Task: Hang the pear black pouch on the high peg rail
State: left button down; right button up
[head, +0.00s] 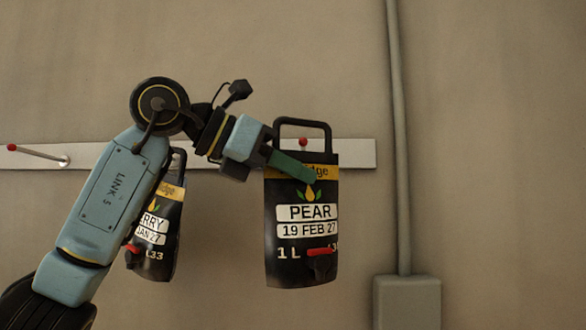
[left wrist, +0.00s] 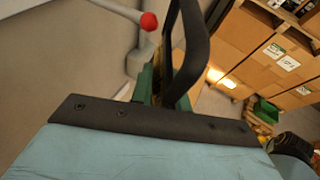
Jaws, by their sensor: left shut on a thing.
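The pear black pouch (head: 300,258) hangs upright below my left gripper (head: 296,170), with its label facing me. The gripper's green fingers are shut on it at its top, just under the handle (head: 303,122). A red peg tip (head: 303,142) shows through the handle opening in the head view. In the left wrist view the red peg tip (left wrist: 149,21) is left of the black handle (left wrist: 190,50) and looks apart from it. The white peg rail (head: 358,153) runs along the wall behind. My right gripper is not in view.
Another black pouch (head: 162,225), partly hidden by my left arm, hangs at the rail. A red-tipped peg (head: 36,153) at the far left is bare. A vertical pipe (head: 398,140) and a wall box (head: 407,303) stand right. Cardboard boxes (left wrist: 265,60) show in the wrist view.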

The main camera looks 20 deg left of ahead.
pick_arm(q)
jog(key=shift+w+a+r, duration=0.15)
jog(key=shift+w+r, duration=0.05)
jog(key=shift+w, duration=0.05)
dwell(0.3)
jog(key=shift+w+a+p, duration=0.25)
jog(key=shift+w+p, duration=0.2)
jog(key=shift+w, duration=0.4)
jog(key=shift+w+a+p, duration=0.2)
jog(key=shift+w+p, duration=0.25)
jog(key=shift+w, duration=0.4)
jog(key=shift+w+a+p, duration=0.25)
jog(key=shift+w+p, duration=0.2)
jog(key=shift+w, duration=0.4)
jog(key=shift+w+a+f, duration=0.2)
jog(key=shift+w+f, duration=0.25)
jog(key=shift+f, duration=0.3)
jog(key=c, duration=1.3)
grip_release()
jog(key=shift+s, duration=0.1)
jog(key=b+v, duration=0.3)
jog(key=v, duration=1)
jog(key=shift+a, duration=0.15)
